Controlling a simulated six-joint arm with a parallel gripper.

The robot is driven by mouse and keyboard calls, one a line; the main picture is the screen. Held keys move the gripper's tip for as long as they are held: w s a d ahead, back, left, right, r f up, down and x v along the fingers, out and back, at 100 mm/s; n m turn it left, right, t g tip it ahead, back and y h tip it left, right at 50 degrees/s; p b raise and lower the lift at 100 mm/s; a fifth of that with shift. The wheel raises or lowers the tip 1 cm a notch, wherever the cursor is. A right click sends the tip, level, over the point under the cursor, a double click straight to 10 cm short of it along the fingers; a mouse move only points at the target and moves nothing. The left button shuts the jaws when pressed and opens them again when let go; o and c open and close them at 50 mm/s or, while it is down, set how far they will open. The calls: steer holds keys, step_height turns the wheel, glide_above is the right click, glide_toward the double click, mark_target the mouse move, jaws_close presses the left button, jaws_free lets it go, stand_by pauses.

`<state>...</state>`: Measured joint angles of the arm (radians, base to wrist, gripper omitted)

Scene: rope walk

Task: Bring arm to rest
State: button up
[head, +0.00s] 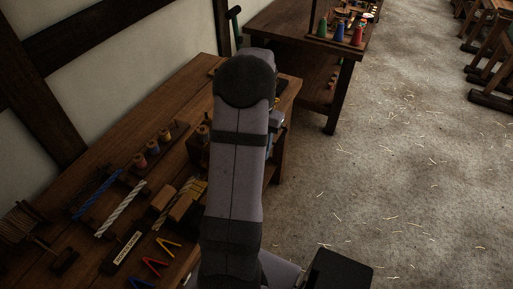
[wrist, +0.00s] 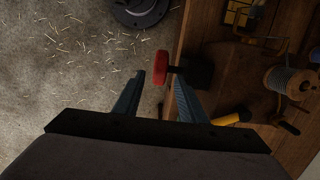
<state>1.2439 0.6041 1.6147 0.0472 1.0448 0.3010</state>
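My arm (head: 238,160) rises through the middle of the head view, over the bench's front edge. My gripper is hidden behind it there. In the wrist view my gripper (wrist: 159,76) points down with its two fingers apart and nothing visibly held. A red rounded piece (wrist: 162,66) joined to a dark block shows just past the fingertips, at the bench edge; I cannot tell its distance from them.
The wooden bench (head: 110,165) carries blue and white rope lengths (head: 122,225), spools (head: 152,147) and coloured V-shaped pieces (head: 155,265). A second table (head: 285,25) with coloured cones stands behind.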

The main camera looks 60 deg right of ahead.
steer(key=w+a+r+n+p, duration=0.2)
steer(key=w+a+r+n, duration=0.15)
steer(key=a, duration=0.35)
steer(key=w+a+r+n+h+p, duration=0.1)
steer(key=w+a+r+n+p, duration=0.15)
steer(key=w+a, duration=0.35)
steer(key=w+a+r+n+p, duration=0.1)
steer(key=w+a+r+n, duration=0.25)
steer(key=a, duration=0.45)
steer(key=s+a+r+n+p, duration=0.1)
steer(key=s+a+n+p, duration=0.1)
steer(key=a, duration=0.7)
steer(key=s+a+r+n+p, duration=0.1)
steer(key=s+a+n, duration=0.3)
steer(key=a, duration=0.6)
steer(key=n+p, duration=0.1)
steer(key=n, duration=0.1)
steer(key=shift+a+n, duration=0.25)
steer(key=shift+n, duration=0.1)
steer(key=shift+w, duration=0.15)
